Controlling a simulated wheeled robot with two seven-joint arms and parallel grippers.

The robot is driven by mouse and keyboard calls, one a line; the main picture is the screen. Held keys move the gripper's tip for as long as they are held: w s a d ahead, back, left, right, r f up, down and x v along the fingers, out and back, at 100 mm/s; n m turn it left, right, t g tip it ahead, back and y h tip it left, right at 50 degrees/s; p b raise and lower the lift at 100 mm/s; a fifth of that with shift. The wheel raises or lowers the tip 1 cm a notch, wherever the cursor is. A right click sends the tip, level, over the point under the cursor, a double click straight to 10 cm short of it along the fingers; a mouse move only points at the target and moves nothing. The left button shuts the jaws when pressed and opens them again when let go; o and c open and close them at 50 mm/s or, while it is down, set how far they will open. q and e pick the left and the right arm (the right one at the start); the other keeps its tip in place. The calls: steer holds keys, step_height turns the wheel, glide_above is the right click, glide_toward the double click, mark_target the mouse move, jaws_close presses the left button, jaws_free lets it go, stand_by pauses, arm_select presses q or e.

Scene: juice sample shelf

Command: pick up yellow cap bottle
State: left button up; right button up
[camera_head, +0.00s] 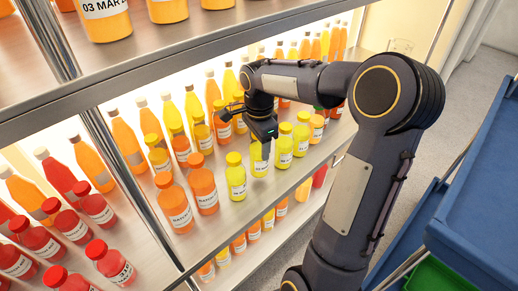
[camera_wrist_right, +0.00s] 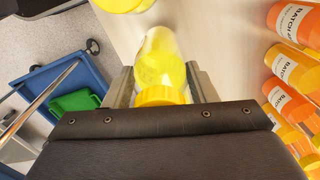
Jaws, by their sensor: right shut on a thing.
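Several bottles with yellow caps and yellow juice stand in the front row of the middle shelf. My right gripper (camera_head: 263,150) reaches in from the right and is shut on one yellow cap bottle (camera_head: 259,167), with its fingers around the top. In the right wrist view the bottle (camera_wrist_right: 160,58) lies between the two fingers (camera_wrist_right: 163,88), its yellow cap closest to the palm. The bottle looks upright; I cannot tell whether it still touches the shelf. My left gripper is not in view.
A yellow cap bottle (camera_head: 236,178) stands close on the left and another (camera_head: 284,147) on the right. Orange bottles (camera_head: 204,188) stand further left. A shelf board (camera_head: 200,42) hangs above. A blue cart (camera_head: 485,200) with a green bin (camera_head: 440,275) stands at right.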

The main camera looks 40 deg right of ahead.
steer(key=s+a+r+p, duration=0.5)
steer(key=s+r, duration=0.7)
steer(key=r, duration=0.1)
steer(key=shift+s+r+p, duration=0.25)
steer(key=shift+s+p, duration=0.05)
steer(key=shift+p, duration=0.1)
steer(key=shift+a+f, duration=0.1)
